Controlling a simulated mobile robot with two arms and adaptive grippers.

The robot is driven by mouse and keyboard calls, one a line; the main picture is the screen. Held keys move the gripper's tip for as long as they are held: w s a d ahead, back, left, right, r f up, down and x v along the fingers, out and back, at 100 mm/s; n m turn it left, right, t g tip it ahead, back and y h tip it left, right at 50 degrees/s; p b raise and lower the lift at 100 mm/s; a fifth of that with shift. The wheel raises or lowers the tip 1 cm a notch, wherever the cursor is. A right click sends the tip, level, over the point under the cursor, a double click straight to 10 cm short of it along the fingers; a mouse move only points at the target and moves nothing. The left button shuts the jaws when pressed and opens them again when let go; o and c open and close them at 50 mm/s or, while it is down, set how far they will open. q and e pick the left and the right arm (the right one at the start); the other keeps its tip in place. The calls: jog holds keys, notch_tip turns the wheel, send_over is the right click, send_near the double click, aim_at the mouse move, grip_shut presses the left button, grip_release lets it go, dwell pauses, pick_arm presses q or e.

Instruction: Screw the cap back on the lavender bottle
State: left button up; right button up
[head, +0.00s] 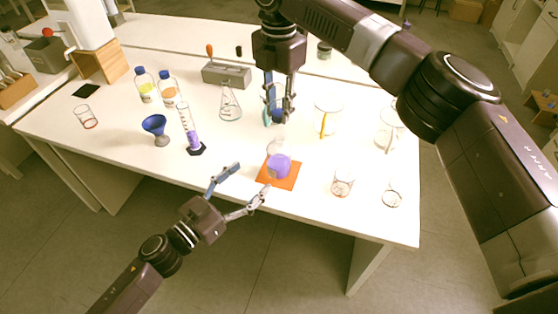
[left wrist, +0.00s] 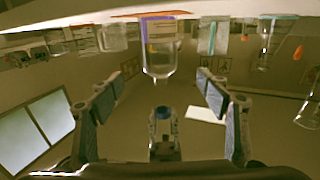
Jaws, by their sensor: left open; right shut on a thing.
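The lavender bottle (head: 279,166), clear with purple liquid, stands upright on an orange mat (head: 293,182) near the table's front edge. Its neck is open. In the left wrist view, which looks upside down, the bottle (left wrist: 160,50) hangs between and beyond the fingers. My right gripper (head: 279,112) is above and behind the bottle, shut on a blue cap (left wrist: 163,112), apart from the neck. The cap is mostly hidden by the fingers in the head view. My left gripper (head: 246,184) is open and empty in front of the bottle, not touching it.
A graduated cylinder (head: 190,130) with purple liquid and a blue funnel (head: 155,127) stand to the left. A conical flask (head: 230,105) is behind. Glass beakers (head: 343,184) stand to the right. Two capped bottles (head: 168,90) stand at the back left.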

aim_at(279, 153)
pick_arm(q)
jog(key=shift+d, duration=0.1)
jog(key=x, duration=1.2)
jog(key=shift+c, duration=0.6)
jog(key=c, duration=1.7)
pick_arm(e)
jog(key=shift+f, duration=2.45)
jog(key=shift+f, duration=0.9)
jog(key=shift+f, duration=0.55)
